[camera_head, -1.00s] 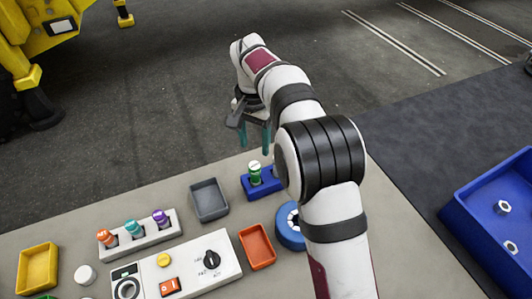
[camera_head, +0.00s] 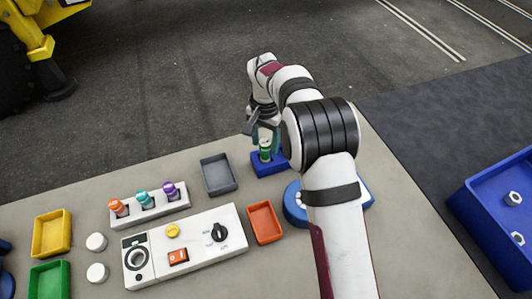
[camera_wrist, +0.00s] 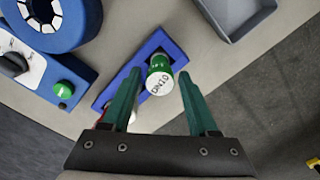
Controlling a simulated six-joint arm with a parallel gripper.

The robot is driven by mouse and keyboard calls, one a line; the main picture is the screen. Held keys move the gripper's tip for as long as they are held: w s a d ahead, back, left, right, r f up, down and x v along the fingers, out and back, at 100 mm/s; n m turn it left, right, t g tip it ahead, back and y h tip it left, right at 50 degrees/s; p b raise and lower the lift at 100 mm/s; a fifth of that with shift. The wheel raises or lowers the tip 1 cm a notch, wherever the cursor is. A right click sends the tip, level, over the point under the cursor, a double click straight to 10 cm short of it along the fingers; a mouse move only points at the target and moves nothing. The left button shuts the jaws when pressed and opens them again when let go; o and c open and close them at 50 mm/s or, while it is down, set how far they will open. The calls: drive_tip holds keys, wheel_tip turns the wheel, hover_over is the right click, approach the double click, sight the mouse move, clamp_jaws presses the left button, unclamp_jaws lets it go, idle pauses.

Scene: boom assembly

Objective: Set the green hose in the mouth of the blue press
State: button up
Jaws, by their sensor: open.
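The green hose (camera_head: 265,150) stands upright in a blue holder (camera_head: 272,167) on the bench. In the wrist view the green hose (camera_wrist: 160,75) shows its white top, marked DN10, with the blue holder (camera_wrist: 120,88) beneath it. My gripper (camera_head: 264,136) is open over the hose. In the wrist view my gripper (camera_wrist: 160,76) has one green finger on each side of the hose, with gaps showing. The blue press (camera_head: 291,203) stands to the right of the orange tray, partly hidden by my arm. In the wrist view its ring-shaped mouth (camera_wrist: 40,12) is at the upper left.
A grey tray (camera_head: 219,175) sits left of the holder. An orange tray (camera_head: 265,223) and a control panel (camera_head: 205,243) are in front. A white rack (camera_head: 150,208) holds orange, teal and purple hoses. A large blue bin (camera_head: 490,225) is at the right.

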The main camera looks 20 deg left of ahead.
drive_tip(key=shift+c, duration=0.3)
clamp_jaws()
drive_tip(key=shift+r, duration=3.3)
drive_tip(key=shift+d+r, duration=0.1)
drive_tip(key=shift+d, duration=0.1)
drive_tip(key=s+d+r+m, duration=0.2)
drive_tip(key=s+d+m, duration=0.15)
drive_tip(key=d, duration=0.35)
drive_tip(key=s+d+r+m, duration=0.3)
drive_tip(key=s+d, duration=0.2)
drive_tip(key=d, duration=0.3)
drive_tip(key=shift+n, duration=0.25)
drive_tip(key=shift+w+a+f, duration=0.1)
drive_tip(key=shift+f, duration=1.15)
drive_tip(key=shift+w+f, duration=0.1)
drive_tip(key=shift+f, duration=1.1)
